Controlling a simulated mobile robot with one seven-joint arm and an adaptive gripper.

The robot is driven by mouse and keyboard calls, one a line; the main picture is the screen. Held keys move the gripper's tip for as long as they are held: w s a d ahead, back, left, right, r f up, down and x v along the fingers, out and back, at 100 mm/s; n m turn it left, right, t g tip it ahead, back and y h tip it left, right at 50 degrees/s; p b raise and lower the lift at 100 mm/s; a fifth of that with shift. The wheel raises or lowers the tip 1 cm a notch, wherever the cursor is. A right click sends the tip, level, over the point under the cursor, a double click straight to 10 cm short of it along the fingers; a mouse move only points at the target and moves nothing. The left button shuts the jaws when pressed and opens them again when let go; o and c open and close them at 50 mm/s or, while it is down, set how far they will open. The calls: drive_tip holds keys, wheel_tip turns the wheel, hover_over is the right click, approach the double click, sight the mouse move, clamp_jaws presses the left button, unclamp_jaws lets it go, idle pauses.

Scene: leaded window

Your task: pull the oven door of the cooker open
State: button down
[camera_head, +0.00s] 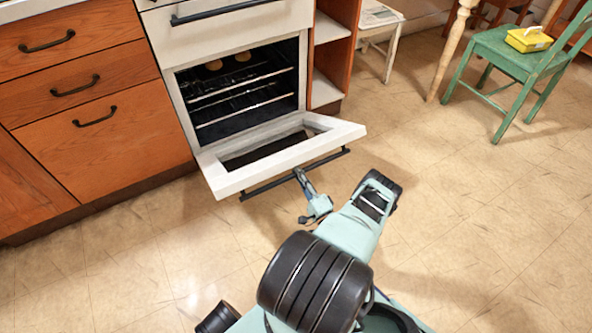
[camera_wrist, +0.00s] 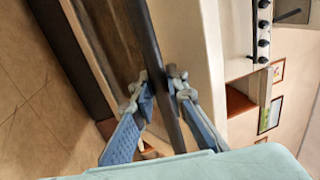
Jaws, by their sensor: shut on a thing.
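The white cooker (camera_head: 160,39) stands between wooden cabinets. Its oven door (camera_head: 222,183) is hinged down and stands wide open, nearly level, with the racks inside the oven in view. The dark bar handle (camera_head: 262,187) runs along the door's outer edge. My gripper (camera_head: 299,174) is at this handle, near its middle. In the wrist view, the handle (camera_wrist: 146,40) passes between the two blue-padded fingers of my gripper (camera_wrist: 163,100), which are closed around it. The white door (camera_wrist: 193,50) shows beside the handle there.
Wooden drawers (camera_head: 85,80) with dark handles stand left of the cooker. An open wooden shelf unit (camera_head: 328,55) is close on its right. A green chair (camera_head: 510,60) holding a yellow box (camera_head: 529,39) stands at the right. The tiled floor (camera_head: 470,220) is clear at the lower right.

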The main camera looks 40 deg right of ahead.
sight(299, 161)
drive_tip(key=shift+w+d+f, duration=0.1)
drive_tip(key=shift+w+f, duration=0.1)
drive_tip(key=shift+f, duration=0.05)
drive_tip(key=c, duration=1.9)
unclamp_jaws()
drive_tip(key=shift+c, duration=0.2)
drive_tip(key=shift+s, duration=0.1)
drive_tip(key=shift+r, duration=5.05)
